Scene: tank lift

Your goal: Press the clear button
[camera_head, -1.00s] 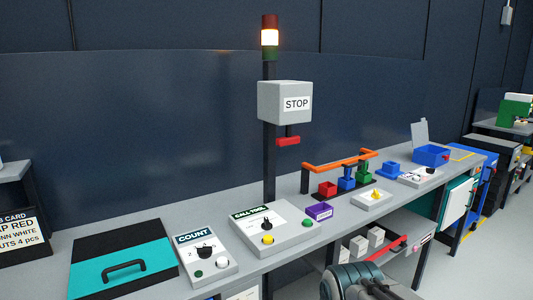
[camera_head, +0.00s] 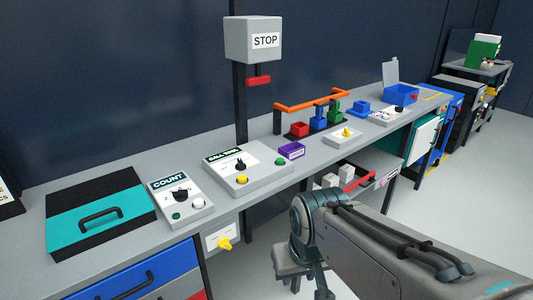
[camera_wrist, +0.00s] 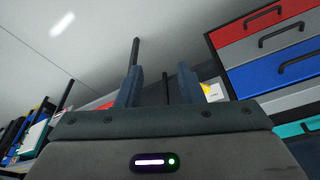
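The COUNT box (camera_head: 181,202) is a grey panel on the bench with a black knob (camera_head: 180,194), a dark green button (camera_head: 176,217) and a white button (camera_head: 198,202). I cannot read a "clear" label on any button. My gripper (camera_wrist: 158,78) shows in the wrist view with its two fingers apart and nothing between them. In the head view my arm hangs in front of the bench, away from the buttons.
A teal and black case (camera_head: 77,223) lies left of the COUNT box. A STOP box (camera_head: 252,39) on a post stands behind the CALL TOOL box. A yellow knob (camera_head: 224,243) sticks out below the bench edge. Drawers (camera_head: 137,276) are at lower left.

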